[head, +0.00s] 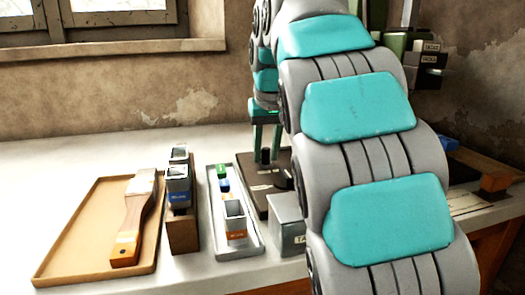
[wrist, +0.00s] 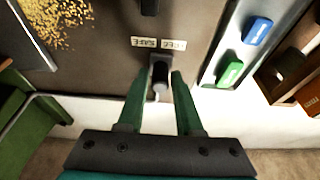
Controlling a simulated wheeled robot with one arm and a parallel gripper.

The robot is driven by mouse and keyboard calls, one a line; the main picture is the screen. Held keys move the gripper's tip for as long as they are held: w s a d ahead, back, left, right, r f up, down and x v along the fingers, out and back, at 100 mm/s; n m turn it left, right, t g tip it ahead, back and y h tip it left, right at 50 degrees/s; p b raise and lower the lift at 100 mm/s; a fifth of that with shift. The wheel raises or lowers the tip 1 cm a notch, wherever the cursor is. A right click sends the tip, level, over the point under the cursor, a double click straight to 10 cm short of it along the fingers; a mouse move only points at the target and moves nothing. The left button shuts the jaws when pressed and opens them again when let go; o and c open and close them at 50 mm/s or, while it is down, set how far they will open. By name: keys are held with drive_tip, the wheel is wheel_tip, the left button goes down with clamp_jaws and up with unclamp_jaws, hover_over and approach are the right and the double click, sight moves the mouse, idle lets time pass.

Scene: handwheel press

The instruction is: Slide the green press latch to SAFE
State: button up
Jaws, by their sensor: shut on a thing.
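The press latch is a dark upright knob (wrist: 160,73) on the brown base plate (wrist: 105,60) of the green press. Two pale labels lie just beyond it in the wrist view: SAFE (wrist: 144,42) on the left and FREE (wrist: 173,45) on the right. The knob stands near the gap between them, slightly toward FREE. My gripper (wrist: 161,80) has its green fingers on either side of the knob and is shut on it. In the head view my gripper (head: 265,128) reaches down to the plate, and my arm hides much of the press.
A narrow tray (wrist: 212,62) with a blue block (wrist: 257,31) and a green block (wrist: 230,69) is close on the right in the wrist view. Golden grains (wrist: 62,18) lie at upper left. In the head view a brush (head: 133,220) lies in a tan tray (head: 83,240).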

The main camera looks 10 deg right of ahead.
drive_tip(key=shift+d, duration=1)
drive_tip(key=o, duration=1.5)
wheel_tip(320, 180, up, 8)
drive_tip(key=p, duration=0.6)
